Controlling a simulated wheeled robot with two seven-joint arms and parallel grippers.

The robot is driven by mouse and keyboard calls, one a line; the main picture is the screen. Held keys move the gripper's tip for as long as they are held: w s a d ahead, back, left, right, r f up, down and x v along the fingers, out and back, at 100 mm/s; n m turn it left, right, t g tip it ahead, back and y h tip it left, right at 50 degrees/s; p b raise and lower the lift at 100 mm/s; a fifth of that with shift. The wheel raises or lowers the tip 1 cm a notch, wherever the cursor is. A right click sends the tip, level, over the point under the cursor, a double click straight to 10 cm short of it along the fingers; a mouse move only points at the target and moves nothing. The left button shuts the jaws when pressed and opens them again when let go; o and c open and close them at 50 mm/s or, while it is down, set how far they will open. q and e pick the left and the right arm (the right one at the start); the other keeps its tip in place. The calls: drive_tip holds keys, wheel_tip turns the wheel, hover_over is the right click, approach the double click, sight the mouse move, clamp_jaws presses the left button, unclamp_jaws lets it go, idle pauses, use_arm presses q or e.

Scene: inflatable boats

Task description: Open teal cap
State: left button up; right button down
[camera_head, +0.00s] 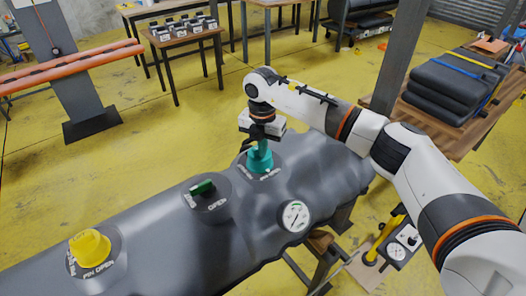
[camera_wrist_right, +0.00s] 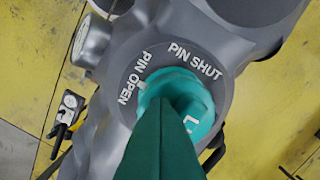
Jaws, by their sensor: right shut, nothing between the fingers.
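The teal cap (camera_head: 260,158) stands on the far end of a grey inflatable boat tube (camera_head: 150,232). In the right wrist view the teal cap (camera_wrist_right: 200,105) is in the middle of a dark round collar (camera_wrist_right: 222,70) lettered "PIN SHUT" and "PIN OPEN". My right gripper (camera_head: 261,143) points down at the cap from directly above. Its dark green shut fingers (camera_wrist_right: 165,145) reach from the bottom edge over the cap in the wrist view and hide part of it. I cannot tell whether they touch it. My left gripper is not in view.
A green-handled valve (camera_head: 203,188), a yellow cap (camera_head: 89,247) and a round gauge (camera_head: 295,216) are on the same tube. My right arm spans the right side. A pallet of folded dark boats (camera_head: 452,80) stands at right. Yellow floor lies open behind the tube.

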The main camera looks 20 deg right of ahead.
drive_tip(key=shift+w+a+r, duration=0.25)
drive_tip(key=shift+w+r, duration=0.3)
drive_tip(key=shift+r, duration=0.05)
drive_tip(key=shift+w, duration=0.1)
drive_tip(key=shift+r, duration=0.1)
drive_tip(key=shift+w+a+r, duration=0.2)
drive_tip(key=shift+w+a, duration=0.05)
drive_tip(key=shift+w, duration=0.15)
drive_tip(key=shift+s+d+r+p, duration=0.2)
drive_tip(key=shift+r+p, duration=0.25)
drive_tip(key=shift+p, duration=0.4)
drive_tip(key=shift+s+d+r+p, duration=0.15)
drive_tip(key=shift+s+r+p, duration=0.05)
drive_tip(key=shift+r+p, duration=0.2)
drive_tip(key=s+r+p, duration=0.1)
drive_tip(key=s, duration=0.1)
drive_tip(key=s+d+r+p, duration=0.1)
drive_tip(key=r, duration=0.1)
drive_tip(key=shift+s+d+p, duration=0.2)
drive_tip(key=shift+s+p, duration=0.15)
